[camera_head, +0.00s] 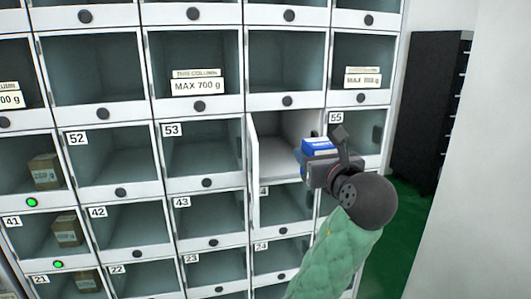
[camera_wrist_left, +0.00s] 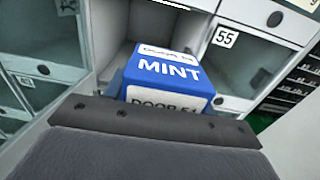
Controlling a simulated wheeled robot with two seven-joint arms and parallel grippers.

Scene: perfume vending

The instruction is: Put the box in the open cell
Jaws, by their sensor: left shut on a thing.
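The box is blue and white, marked MINT and DOOR 54 in the left wrist view (camera_wrist_left: 165,72); the head view shows its blue part (camera_head: 318,147). My left gripper (camera_head: 322,168) is shut on the box and hides its lower part. The open cell (camera_head: 280,150) is between the cells labelled 53 and 55. Its white inside is empty where I see it, and its door (camera_head: 254,175) is swung out on the left. The box is in front of the right part of the opening; I cannot tell whether it has crossed the front edge. My right gripper is not in view.
Closed cells with glass-like doors surround the opening, including cell 53 (camera_head: 200,152) and cell 55 (camera_head: 352,133). Some closed cells hold brown boxes (camera_head: 68,231). A black cabinet (camera_head: 428,100) stands to the right, above a green floor.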

